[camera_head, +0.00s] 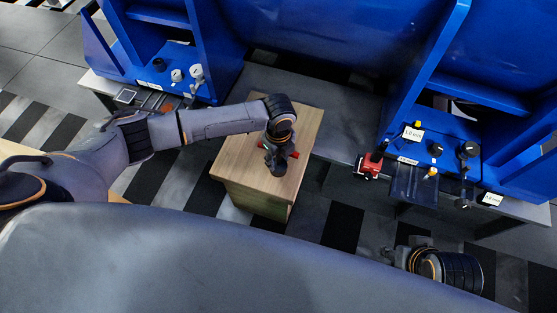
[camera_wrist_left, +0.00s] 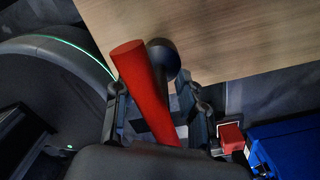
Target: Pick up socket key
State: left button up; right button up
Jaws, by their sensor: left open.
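The socket key (camera_head: 293,154) shows as red ends on both sides of my left gripper in the head view, over a wooden cabinet top. In the left wrist view its red bar (camera_wrist_left: 139,80) and a black rounded part (camera_wrist_left: 163,55) lie between the fingers. My left gripper (camera_head: 277,163) is open and points down around the key; its fingers also show in the left wrist view (camera_wrist_left: 153,88). Whether they touch the key cannot be told. My right gripper (camera_head: 402,256) is at the lower right, away from the cabinet, its fingers unclear.
The wooden cabinet (camera_head: 236,163) stands on a checkered floor. A blue station (camera_head: 425,150) with knobs and labels is at the right, with a red and black device (camera_head: 367,168) at its edge. Another blue station (camera_head: 160,65) with gauges is at the upper left.

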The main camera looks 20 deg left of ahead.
pick_arm(q)
jog(key=shift+f, duration=0.1)
grip_shut()
jog(key=shift+w, duration=0.1)
dwell(0.3)
